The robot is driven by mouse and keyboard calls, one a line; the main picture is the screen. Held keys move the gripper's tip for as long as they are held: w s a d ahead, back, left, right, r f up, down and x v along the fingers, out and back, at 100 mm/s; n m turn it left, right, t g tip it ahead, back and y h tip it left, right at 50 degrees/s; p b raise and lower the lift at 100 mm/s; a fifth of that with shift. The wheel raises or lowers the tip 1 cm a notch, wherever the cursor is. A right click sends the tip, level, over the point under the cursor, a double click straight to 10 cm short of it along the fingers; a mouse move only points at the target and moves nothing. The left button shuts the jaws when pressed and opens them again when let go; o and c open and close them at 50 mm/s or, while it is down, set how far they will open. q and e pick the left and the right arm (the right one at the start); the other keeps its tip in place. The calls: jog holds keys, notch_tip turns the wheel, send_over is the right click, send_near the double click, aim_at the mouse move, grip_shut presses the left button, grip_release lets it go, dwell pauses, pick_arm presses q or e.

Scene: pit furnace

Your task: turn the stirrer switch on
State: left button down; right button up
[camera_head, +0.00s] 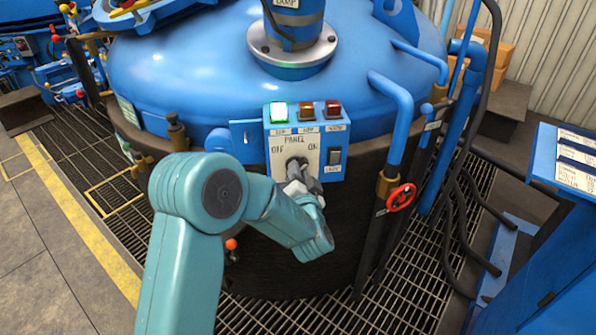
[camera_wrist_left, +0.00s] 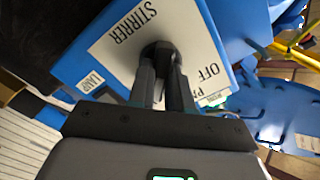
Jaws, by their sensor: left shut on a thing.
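The stirrer switch (camera_head: 296,162) is a dark rotary knob on a blue control panel with a pale face plate (camera_head: 283,163). The plate is marked OFF on the left and ON on the right. My left gripper (camera_head: 300,178) is at the knob from below and in front. In the left wrist view my left gripper (camera_wrist_left: 162,76) has its two fingers closed on the sides of the dark knob (camera_wrist_left: 158,50), beside the words STIRRER and OFF. The fingers hide much of the knob, so I cannot tell which way it points. My right gripper is not in view.
Above the plate are a lit green lamp (camera_head: 278,112), an amber lamp (camera_head: 306,112) and a red lamp (camera_head: 333,110). A rocker switch (camera_head: 334,157) sits at the plate's right. A blue pipe (camera_head: 401,125) and a red valve wheel (camera_head: 401,197) stand close on the right.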

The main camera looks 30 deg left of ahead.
pick_arm(q)
jog(key=shift+r, duration=0.1)
dwell(0.3)
jog(key=c, duration=1)
grip_release()
jog(key=shift+a, duration=0.1)
jog(key=shift+c, duration=0.2)
jog(key=v, duration=1.6)
jog(key=shift+b, duration=0.4)
jog(key=shift+s, duration=0.1)
